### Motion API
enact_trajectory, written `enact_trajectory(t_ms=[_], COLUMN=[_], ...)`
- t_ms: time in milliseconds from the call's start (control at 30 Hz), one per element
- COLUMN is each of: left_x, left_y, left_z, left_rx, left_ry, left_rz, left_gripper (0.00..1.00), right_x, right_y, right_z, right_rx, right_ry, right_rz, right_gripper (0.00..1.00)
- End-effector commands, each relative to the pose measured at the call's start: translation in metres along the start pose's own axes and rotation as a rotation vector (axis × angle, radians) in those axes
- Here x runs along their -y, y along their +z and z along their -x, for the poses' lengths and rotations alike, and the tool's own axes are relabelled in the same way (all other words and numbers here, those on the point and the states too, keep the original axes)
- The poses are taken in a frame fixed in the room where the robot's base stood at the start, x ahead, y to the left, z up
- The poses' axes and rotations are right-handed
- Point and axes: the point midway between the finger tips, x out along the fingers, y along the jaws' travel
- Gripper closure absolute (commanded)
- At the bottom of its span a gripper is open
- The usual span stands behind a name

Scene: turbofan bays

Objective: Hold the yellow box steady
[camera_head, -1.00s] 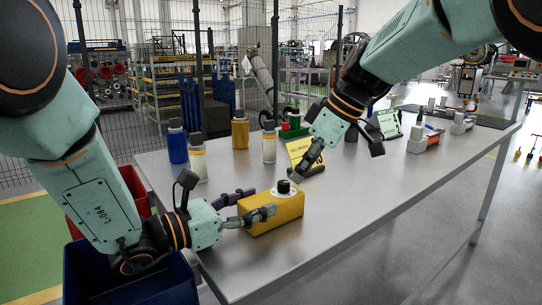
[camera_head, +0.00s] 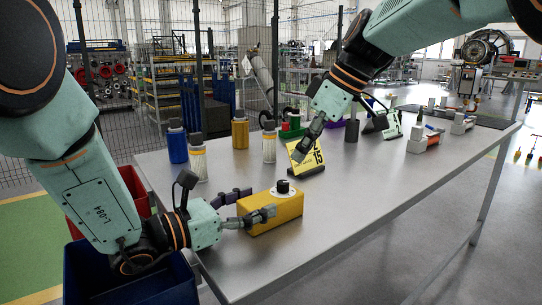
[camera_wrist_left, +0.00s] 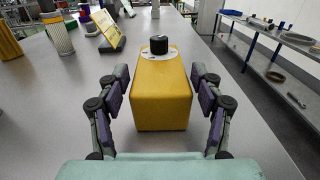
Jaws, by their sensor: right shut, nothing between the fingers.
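The yellow box (camera_head: 272,213) stands on the grey table near its front left edge, with a black knob (camera_head: 283,187) on a white disc on top. It also fills the middle of the left wrist view (camera_wrist_left: 162,98). My left gripper (camera_head: 250,205) is open, with one finger on each side of the box. In the left wrist view (camera_wrist_left: 161,80) a narrow gap shows between each finger and the box. My right gripper (camera_head: 300,156) is shut and empty, above the table behind the box, in front of a yellow sign.
The yellow sign (camera_head: 315,158) stands on a dark base behind the box. Blue (camera_head: 177,143), yellow (camera_head: 240,131) and whitish canisters stand at the back left. A blue bin (camera_head: 130,285) and a red bin are by the left table end. The table's front right is clear.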

Motion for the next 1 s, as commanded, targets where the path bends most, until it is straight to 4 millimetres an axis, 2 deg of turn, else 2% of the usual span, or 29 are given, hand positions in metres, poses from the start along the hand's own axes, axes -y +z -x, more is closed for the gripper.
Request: enact_trajectory(t_ms=[33, 133, 533, 1000], left_x=[0.0, 0.0, -0.001, -0.001], left_y=[0.0, 0.0, 0.0, 0.001], left_z=[0.0, 0.0, 0.004, 0.065], left_rx=[0.0, 0.0, 0.0, 0.004], left_ry=[0.0, 0.0, 0.001, 0.004], left_rz=[0.0, 0.0, 0.001, 0.004], left_gripper=[0.26, 0.18, 0.17, 0.17], right_x=[0.0, 0.0, 0.0, 0.0], right_y=[0.0, 0.0, 0.0, 0.0], right_z=[0.0, 0.0, 0.0, 0.0], right_rx=[0.0, 0.0, 0.0, 0.0], right_ry=[0.0, 0.0, 0.0, 0.0], right_rz=[0.0, 0.0, 0.0, 0.0], right_gripper=[1.0, 1.0, 1.0, 1.0])
